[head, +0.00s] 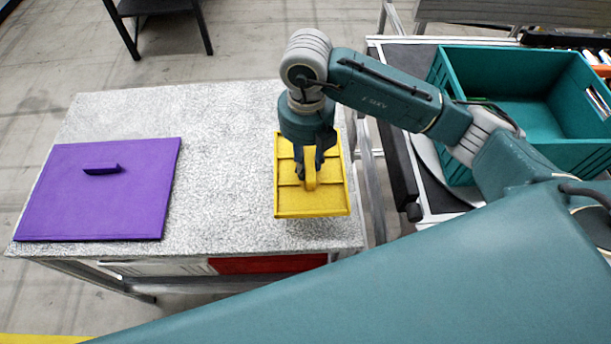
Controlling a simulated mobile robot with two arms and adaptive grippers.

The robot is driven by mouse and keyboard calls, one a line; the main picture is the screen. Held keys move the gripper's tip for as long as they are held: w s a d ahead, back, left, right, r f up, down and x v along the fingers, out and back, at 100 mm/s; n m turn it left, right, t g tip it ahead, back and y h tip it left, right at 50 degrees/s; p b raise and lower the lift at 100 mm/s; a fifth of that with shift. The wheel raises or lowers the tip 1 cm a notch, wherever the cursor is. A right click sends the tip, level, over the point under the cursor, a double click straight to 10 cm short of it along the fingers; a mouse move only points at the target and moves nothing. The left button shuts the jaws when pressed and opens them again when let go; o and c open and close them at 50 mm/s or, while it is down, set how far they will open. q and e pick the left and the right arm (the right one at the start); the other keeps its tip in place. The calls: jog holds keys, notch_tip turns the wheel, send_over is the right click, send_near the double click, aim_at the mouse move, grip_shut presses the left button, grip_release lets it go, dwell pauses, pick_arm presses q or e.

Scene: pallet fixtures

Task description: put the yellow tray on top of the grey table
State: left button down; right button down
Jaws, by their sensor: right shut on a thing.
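The yellow tray (331,199) is a shallow square piece with raised rims and an upright handle in its middle. It is at the right end of the grey speckled table (230,150), over the tabletop. A shadow shows below its front edge; I cannot tell whether it touches the surface. My right gripper (309,176) points down from above and is shut on the tray's handle. The fingers partly hide the handle and the tray's middle. My left gripper is not in view.
A purple panel with a small handle (100,190) lies on the table's left part. The tabletop between it and the tray is clear. A teal crate (465,110) stands on a separate stand to the right. A dark table (155,8) is behind.

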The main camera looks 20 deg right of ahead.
notch_tip(320, 180, down, 8)
jog(key=shift+r+p, duration=0.25)
jog(key=shift+p, duration=0.4)
jog(key=shift+f, duration=0.2)
jog(key=shift+f, duration=0.2)
jog(key=c, duration=1.4)
grip_release()
jog(key=shift+r, duration=0.1)
